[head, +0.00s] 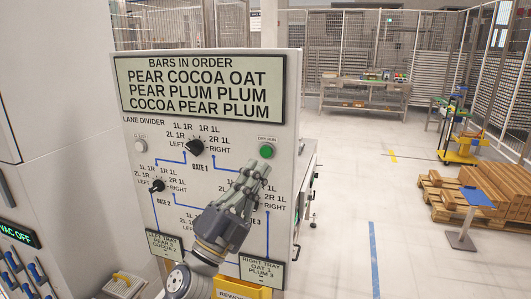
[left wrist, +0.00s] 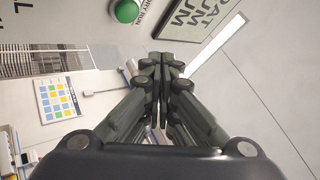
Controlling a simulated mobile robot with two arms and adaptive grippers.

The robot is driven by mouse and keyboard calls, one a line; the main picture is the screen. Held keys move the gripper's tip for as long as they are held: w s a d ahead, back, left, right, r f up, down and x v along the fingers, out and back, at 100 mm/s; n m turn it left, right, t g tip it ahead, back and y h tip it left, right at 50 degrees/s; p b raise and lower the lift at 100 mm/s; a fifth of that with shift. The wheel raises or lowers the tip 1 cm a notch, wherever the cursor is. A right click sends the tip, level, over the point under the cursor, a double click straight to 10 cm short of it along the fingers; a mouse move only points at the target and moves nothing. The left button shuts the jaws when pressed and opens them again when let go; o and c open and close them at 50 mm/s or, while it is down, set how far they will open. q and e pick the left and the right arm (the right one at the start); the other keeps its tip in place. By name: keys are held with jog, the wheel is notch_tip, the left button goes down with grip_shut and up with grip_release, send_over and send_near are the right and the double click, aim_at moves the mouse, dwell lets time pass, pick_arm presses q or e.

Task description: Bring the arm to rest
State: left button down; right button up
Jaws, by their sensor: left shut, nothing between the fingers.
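My left gripper (head: 258,170) is shut and empty in front of the control panel (head: 228,125). It points up, its fingertips just below the green button (head: 266,151) labelled DRY RUN in the picture. In the left wrist view, the closed fingertips (left wrist: 166,62) meet at the centre, and the green button (left wrist: 126,11) shows above and left of them, apart from them. The gripper and wrist hide part of the panel's lower right, including most of the gate 3 dial. My right gripper is in neither view.
The panel carries the gate 1 knob (head: 196,147), gate 2 knob (head: 157,185) and an order display (head: 206,86). At left is a cabinet with a lit "VAC OFF" display (head: 16,233). Pallets of boxes (head: 480,190) stand at far right. The floor between is open.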

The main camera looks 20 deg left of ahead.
pick_arm(q)
jog(key=a+f+n+g+y, duration=0.2)
jog(key=a+f+n+y, duration=0.6)
jog(key=f+n+y, duration=0.4)
jog(key=s+a+f+n+g+y, duration=0.1)
jog(key=s+f+n+g, duration=0.25)
jog(key=f, duration=0.45)
jog(key=s+a+f+n+g+y, duration=0.2)
jog(key=s+f+g, duration=0.15)
jog(key=f, duration=0.45)
jog(key=s+d+f+g+h, duration=0.1)
jog(key=s+d+f+g, duration=0.1)
jog(key=s+f+g, duration=0.45)
jog(key=s+d+f+n+g+h, duration=0.1)
jog(key=s+d+f+h, duration=0.2)
jog(key=s, duration=0.6)
jog(key=s+d+f+g, duration=0.2)
jog(key=s+f+g, duration=0.2)
jog(key=s+f, duration=0.35)
notch_tip(320, 180, down, 26)
jog(key=s+b, duration=0.1)
jog(key=b, duration=0.2)
jog(key=s+a+f+g+b, duration=0.2)
jog(key=s+a+f+b, duration=0.1)
jog(key=s+f, duration=1.4)
notch_tip(320, 180, down, 4)
jog(key=shift+s+f, duration=0.15)
jog(key=shift+s, duration=0.1)
